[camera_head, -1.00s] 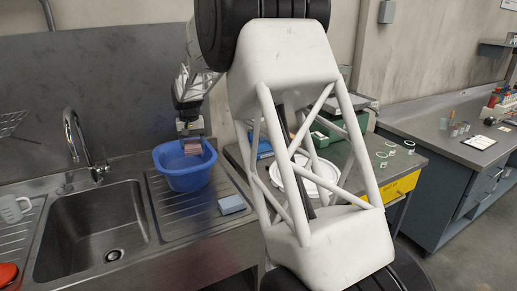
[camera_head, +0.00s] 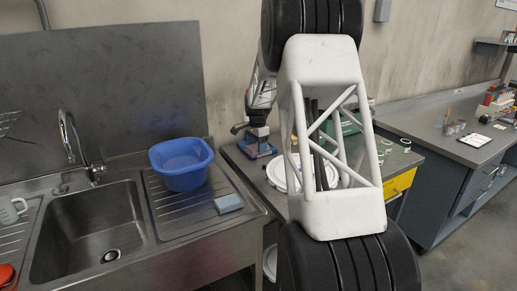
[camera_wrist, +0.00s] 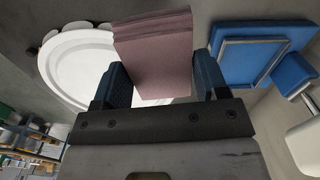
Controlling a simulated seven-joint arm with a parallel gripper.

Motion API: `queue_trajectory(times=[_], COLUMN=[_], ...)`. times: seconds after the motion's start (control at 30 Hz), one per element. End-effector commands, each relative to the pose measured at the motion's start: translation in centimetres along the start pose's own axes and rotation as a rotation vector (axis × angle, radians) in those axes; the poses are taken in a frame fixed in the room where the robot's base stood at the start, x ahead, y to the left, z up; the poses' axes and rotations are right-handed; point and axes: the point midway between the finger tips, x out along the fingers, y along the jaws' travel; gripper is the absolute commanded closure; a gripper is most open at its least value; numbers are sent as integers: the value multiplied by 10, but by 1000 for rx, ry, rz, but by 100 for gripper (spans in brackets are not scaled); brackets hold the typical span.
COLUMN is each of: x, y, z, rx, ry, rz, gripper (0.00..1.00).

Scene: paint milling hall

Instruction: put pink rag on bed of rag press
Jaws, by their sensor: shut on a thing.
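My gripper (camera_wrist: 160,85) is shut on the pink rag (camera_wrist: 155,50), a folded block held between the two blue fingers in the wrist view. In the head view my gripper (camera_head: 258,132) is over the left end of the work table, and I cannot make out the rag there. The blue rag press (camera_head: 257,148) stands at that end, partly hidden by my arm.
A white round lid (camera_wrist: 75,65) lies left of the rag in the wrist view. A blue basin (camera_head: 182,165) and a light blue block (camera_head: 228,203) are on the drainboard, left of the table. My arm hides much of the table.

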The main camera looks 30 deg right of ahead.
Motion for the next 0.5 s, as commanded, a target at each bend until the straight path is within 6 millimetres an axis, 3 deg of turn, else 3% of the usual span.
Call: queue_trajectory(times=[0.2, 0.5], x=[11, 12], y=[10, 11], z=[-20, -22], rx=[99, 109], ry=[0, 0], rz=[0, 0], gripper=[52, 52])
